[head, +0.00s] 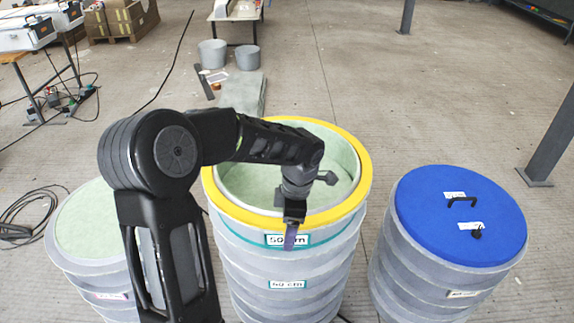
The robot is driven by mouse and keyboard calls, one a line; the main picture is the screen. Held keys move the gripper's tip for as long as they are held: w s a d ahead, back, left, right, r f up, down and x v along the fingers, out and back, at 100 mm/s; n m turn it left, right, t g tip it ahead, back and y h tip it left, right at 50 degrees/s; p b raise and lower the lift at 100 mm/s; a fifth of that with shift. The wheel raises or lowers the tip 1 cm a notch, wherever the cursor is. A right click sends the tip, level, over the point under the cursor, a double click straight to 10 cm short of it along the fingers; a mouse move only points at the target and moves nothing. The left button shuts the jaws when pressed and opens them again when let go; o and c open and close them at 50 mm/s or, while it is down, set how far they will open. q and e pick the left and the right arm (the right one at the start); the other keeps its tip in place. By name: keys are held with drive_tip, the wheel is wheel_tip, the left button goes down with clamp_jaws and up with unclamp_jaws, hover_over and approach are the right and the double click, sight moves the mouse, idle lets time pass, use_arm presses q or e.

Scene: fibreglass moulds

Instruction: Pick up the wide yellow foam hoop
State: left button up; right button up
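The wide yellow foam hoop (362,165) lies around the top rim of the middle grey ribbed mould (330,255), which is open and pale green inside. My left arm reaches in from the left and crosses over the hoop. My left gripper (291,236) points down at the hoop's front edge, and its finger overlaps the hoop and the label just below it. I see the gripper edge-on, so I cannot tell whether it touches or grips the hoop. The arm hides the hoop's left back part. My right gripper is not in view.
A mould with a blue lid (425,225) and black handle stands at the right. A mould with a pale green top (88,225) stands at the left, partly behind my arm. Grey buckets (212,53) and a cable lie behind. Open floor lies at the back right, with a grey post (552,140).

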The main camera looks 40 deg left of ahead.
use_arm(q)
drive_tip(key=c, duration=1.4)
drive_tip(key=shift+r, duration=0.1)
drive_tip(key=shift+c, duration=0.2)
wheel_tip(320, 180, up, 10)
drive_tip(key=b, duration=0.1)
drive_tip(key=shift+b, duration=0.3)
